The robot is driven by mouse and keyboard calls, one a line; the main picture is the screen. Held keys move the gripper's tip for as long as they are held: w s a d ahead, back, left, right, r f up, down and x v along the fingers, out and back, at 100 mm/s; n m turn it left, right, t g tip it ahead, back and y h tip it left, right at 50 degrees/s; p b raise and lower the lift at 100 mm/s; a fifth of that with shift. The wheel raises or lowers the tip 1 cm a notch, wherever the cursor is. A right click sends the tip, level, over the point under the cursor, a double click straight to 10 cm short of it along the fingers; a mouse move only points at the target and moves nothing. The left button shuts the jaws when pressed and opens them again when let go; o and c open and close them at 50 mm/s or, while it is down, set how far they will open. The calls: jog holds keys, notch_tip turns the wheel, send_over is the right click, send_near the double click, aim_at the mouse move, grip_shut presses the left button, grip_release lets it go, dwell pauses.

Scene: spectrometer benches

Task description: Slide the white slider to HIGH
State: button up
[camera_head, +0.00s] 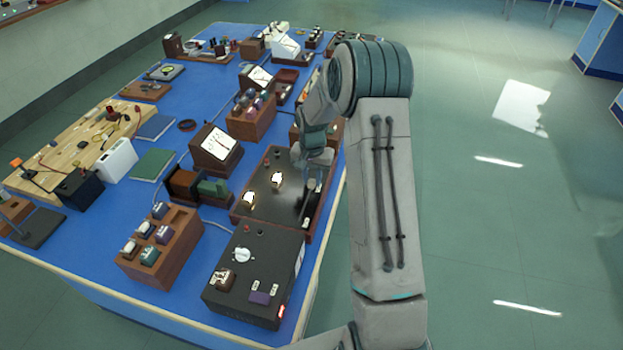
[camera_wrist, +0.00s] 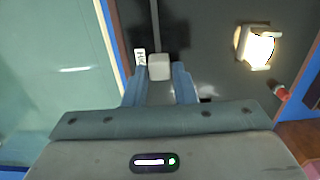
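The white slider (camera_wrist: 159,67) is a small pale block in the wrist view, on a dark panel (camera_wrist: 205,25) with a narrow slot running from it to the top edge. My gripper (camera_wrist: 160,75) has one finger on each side of the slider, and both fingertips appear to meet its sides. A small white label (camera_wrist: 140,57) with dark lettering is just left of the slider; I cannot read it surely. In the head view my gripper (camera_head: 308,190) is low over the right part of the wood-framed dark panel (camera_head: 275,208), and the slider is hidden.
A lit lamp-like block (camera_wrist: 256,47) stands on the panel right of my gripper, with a red knob (camera_wrist: 281,92) beyond. A black control box (camera_head: 265,250) is nearer in the head view. The blue table (camera_head: 215,90) is crowded on the left; floor is clear on the right.

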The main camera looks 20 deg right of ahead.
aim_at(312, 180)
jog(key=shift+o, duration=1.2)
jog(key=shift+w+d, duration=0.1)
jog(key=shift+d, duration=0.05)
notch_tip(312, 180, up, 14)
jog(key=p, duration=0.7)
jog(key=shift+f, duration=0.1)
